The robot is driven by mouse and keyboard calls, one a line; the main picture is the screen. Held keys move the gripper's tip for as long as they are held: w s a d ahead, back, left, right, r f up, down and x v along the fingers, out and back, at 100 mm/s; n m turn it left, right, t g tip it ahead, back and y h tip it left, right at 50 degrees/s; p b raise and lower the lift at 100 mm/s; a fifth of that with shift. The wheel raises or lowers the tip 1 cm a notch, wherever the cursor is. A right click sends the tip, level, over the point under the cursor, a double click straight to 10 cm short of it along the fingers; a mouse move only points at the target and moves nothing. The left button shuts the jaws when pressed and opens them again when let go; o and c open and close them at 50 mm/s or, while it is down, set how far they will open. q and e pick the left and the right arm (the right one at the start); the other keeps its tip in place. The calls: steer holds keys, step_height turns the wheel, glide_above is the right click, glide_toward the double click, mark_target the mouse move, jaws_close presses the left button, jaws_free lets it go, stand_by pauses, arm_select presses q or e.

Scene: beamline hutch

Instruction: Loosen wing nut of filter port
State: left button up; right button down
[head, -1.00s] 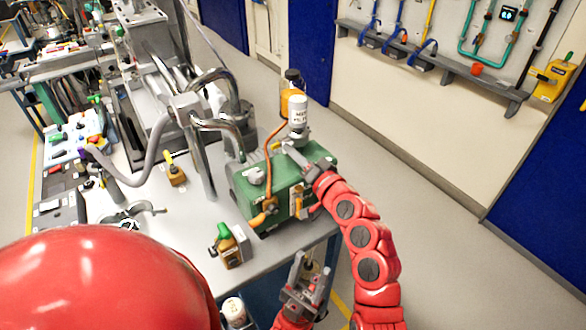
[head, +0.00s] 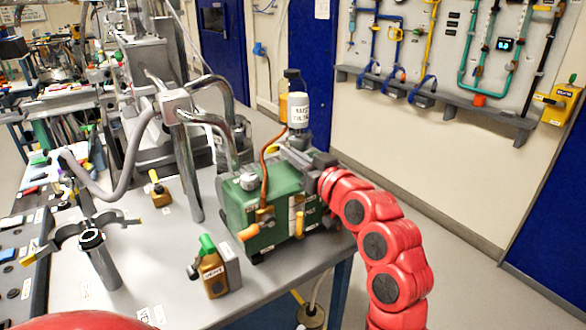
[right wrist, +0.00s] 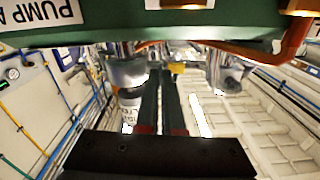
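The green pump box (head: 270,207) stands on the table, with a white labelled filter bottle (head: 299,110) upright on a grey fitting at its back. My right gripper (head: 290,153) is at the top of the pump, beside the base of that fitting. In the right wrist view its two dark fingers (right wrist: 161,98) lie close together with a narrow gap, under the green pump body (right wrist: 120,20). A small yellow piece (right wrist: 178,68) shows past the fingertips; I cannot tell whether they touch it. I cannot make out the wing nut clearly. My left gripper is out of view.
An orange hose (head: 264,172) runs up the pump's front. A brown block with a green top (head: 210,268) stands at the table's front. A pipe stand (head: 186,160) rises left of the pump. A clamp stand (head: 95,245) is further left. The floor at right is clear.

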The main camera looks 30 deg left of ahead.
stand_by(0.3)
steer(key=c, duration=1)
jaws_free()
steer(key=shift+c, duration=0.2)
